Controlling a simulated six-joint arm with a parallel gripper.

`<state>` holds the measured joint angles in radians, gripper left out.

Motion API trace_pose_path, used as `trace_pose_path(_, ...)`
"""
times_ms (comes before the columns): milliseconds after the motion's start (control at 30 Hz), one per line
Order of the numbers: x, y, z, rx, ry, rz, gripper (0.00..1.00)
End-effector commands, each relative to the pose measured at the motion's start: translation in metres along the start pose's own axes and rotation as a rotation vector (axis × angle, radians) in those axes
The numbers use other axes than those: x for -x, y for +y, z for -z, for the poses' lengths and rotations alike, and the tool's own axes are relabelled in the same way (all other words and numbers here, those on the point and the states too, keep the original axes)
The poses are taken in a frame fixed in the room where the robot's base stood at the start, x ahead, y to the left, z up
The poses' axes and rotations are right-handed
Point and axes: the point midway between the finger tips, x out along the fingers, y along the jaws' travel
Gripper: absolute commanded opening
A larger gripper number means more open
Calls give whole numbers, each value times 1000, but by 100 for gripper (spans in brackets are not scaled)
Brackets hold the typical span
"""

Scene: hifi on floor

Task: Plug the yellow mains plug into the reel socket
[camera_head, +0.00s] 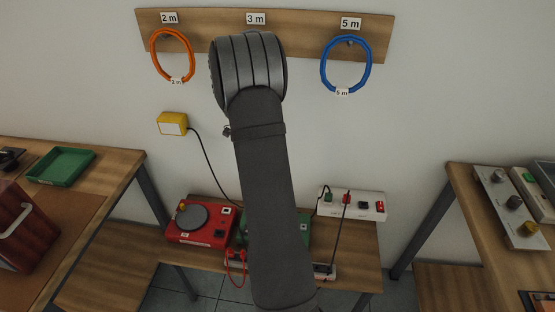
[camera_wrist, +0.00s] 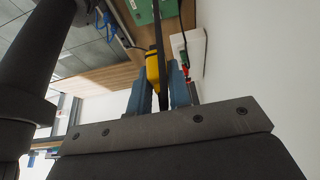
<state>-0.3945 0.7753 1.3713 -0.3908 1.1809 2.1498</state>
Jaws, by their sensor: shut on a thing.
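My gripper (camera_wrist: 160,85) shows in the wrist view with its two blue fingers closed around a yellow mains plug (camera_wrist: 152,72). A dark strip, perhaps its cable, runs beside the plug toward the top of the picture. In the head view my arm hides the gripper and the plug.
A red unit (camera_head: 206,234) with a grey disc and a green unit (camera_head: 303,234) stand on the low bench. A yellow box (camera_head: 172,124) on the wall has a black cable. Orange (camera_head: 155,66) and blue (camera_head: 325,75) coils hang on a board. Benches stand at both sides.

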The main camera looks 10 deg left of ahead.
Motion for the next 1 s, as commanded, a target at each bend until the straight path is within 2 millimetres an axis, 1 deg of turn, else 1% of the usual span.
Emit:
trace_pose_path(33,3,-1,-8,3,0,1,0)
trace_pose_path(100,7,-2,-18,3,1,1,0)
trace_pose_path(1000,58,-12,-142,1,0,0,0)
